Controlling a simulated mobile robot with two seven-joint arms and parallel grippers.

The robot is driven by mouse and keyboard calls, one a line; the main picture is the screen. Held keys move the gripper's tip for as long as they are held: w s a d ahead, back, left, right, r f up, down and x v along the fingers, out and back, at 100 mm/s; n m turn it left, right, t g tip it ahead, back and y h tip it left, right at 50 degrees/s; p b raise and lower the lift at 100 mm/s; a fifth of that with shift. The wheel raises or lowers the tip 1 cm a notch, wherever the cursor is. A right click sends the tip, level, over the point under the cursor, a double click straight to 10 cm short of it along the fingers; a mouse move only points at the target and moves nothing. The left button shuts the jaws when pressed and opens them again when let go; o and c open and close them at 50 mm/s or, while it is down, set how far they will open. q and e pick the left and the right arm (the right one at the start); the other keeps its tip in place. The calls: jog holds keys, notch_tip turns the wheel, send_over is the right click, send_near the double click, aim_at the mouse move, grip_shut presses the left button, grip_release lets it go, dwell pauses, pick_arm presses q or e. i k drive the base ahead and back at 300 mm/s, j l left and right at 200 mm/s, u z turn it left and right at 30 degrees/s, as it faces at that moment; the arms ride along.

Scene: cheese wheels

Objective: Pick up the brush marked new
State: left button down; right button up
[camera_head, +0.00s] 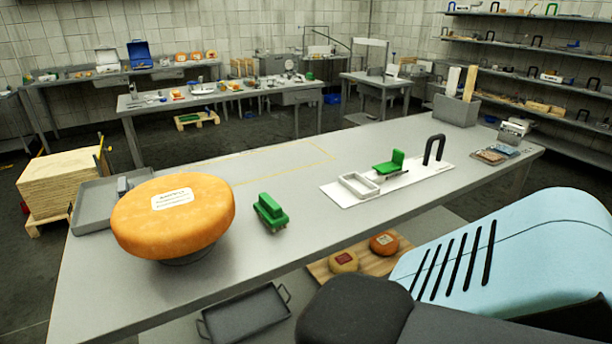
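Two green brush-like things show on the long grey table. One green brush (270,212) stands on the bare tabletop, right of the big orange cheese wheel. The other green thing (390,163) stands on a white board further right and back, and seems to have a grey part at its lower left. No marking that reads "new" can be made out on either, so I cannot tell which is the marked one. Neither of my grippers is in view.
The orange cheese wheel (173,215) rests on a dark stand. The white board (375,188) also carries a white frame (358,185) and a black arch handle (434,150). My light-blue and dark body parts cover the lower right. The tabletop between brush and board is clear.

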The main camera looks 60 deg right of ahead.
aim_at(269, 210)
jog(key=z, duration=1.35)
jog(key=i+l, duration=0.15)
jog(key=i, duration=0.55)
jog(key=i+l, duration=0.15)
jog(key=i, duration=0.55)
